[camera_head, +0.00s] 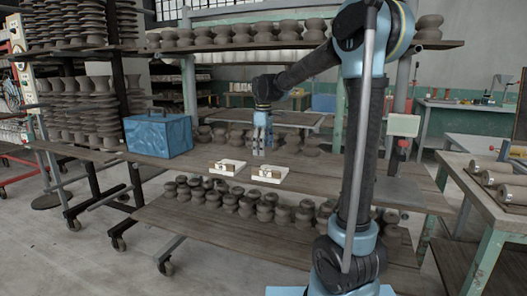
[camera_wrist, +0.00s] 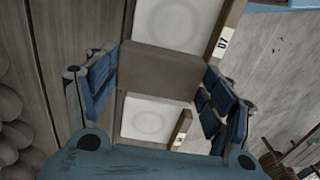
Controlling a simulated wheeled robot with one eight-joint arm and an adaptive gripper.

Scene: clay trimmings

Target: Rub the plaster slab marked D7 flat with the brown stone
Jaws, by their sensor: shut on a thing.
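My gripper (camera_head: 262,148) hangs over the shelf top, just behind two pale slabs in the head view. In the wrist view its blue fingers (camera_wrist: 158,82) are shut on the brown stone (camera_wrist: 162,68), a plain block held crosswise. The plaster slab marked D7 (camera_wrist: 172,20) lies beyond the stone, with its D7 tag on a wooden strip at its right. A second white slab (camera_wrist: 150,122) shows nearer, with a tag I cannot read. Each has a faint ring on its face. The stone hides part of both. In the head view the left slab (camera_head: 228,167) and right slab (camera_head: 269,174) show no readable mark.
A blue box (camera_head: 158,134) stands left of the slabs on the same wooden top. Several brown clay pieces (camera_head: 300,143) stand behind, with more on the shelves above and below. The top (camera_head: 330,183) right of the slabs is partly clear.

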